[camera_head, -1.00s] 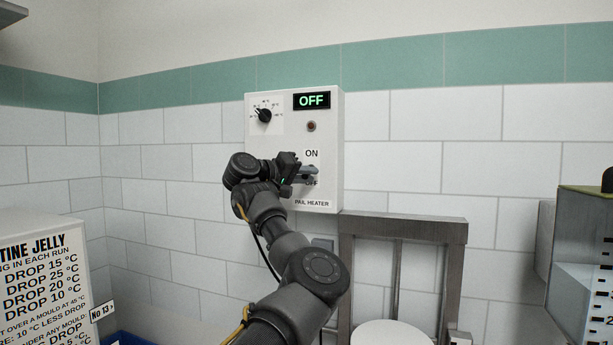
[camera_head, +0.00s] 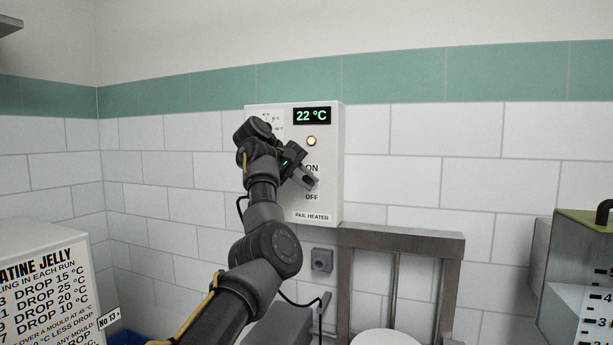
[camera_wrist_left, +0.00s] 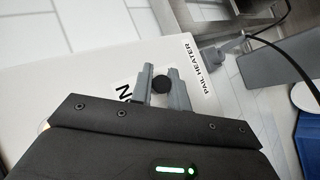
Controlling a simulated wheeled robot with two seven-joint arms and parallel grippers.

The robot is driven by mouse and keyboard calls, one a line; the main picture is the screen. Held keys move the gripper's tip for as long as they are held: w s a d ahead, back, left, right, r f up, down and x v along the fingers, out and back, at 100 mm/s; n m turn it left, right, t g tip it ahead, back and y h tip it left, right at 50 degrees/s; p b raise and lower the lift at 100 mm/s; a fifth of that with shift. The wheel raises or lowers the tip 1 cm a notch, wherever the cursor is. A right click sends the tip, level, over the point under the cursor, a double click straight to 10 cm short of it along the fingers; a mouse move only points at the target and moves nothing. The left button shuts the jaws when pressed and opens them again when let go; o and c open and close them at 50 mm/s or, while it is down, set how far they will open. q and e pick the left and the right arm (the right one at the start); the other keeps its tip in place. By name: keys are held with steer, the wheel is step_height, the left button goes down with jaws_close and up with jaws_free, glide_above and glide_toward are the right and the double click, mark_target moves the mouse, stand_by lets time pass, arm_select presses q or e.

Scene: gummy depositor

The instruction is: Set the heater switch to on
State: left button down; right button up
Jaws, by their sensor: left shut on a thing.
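The white pail heater box (camera_head: 328,205) hangs on the tiled wall. Its display (camera_head: 312,116) reads 22 °C, and the round lamp (camera_head: 311,141) below it glows amber. My left gripper (camera_head: 310,182) is at the switch, between the partly covered ON label and the clear OFF label (camera_head: 312,197). In the left wrist view its two grey fingers stand on either side of the round black end of the heater switch (camera_wrist_left: 160,84), and it is shut on the switch. My right gripper is not in view.
My left wrist covers most of the dial at the box's upper left. Below are a grey metal frame (camera_head: 400,240) and a white round top (camera_head: 386,338). A printed sign (camera_head: 45,285) stands at left, and a green-topped container (camera_head: 585,222) at right.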

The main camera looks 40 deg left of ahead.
arm_select(q)
steer(key=shift+r+g, duration=0.15)
steer(key=shift+g, duration=0.25)
steer(key=c, duration=1.6)
jaws_free()
steer(key=shift+w, duration=0.1)
steer(key=shift+s+a+r+b, duration=0.1)
steer(key=shift+s+a+b, duration=0.15)
steer(key=shift+b, duration=0.15)
steer(key=b+v, duration=0.3)
steer(key=v, duration=0.7)
steer(key=shift+r+b, duration=0.1)
steer(key=shift+b, duration=0.25)
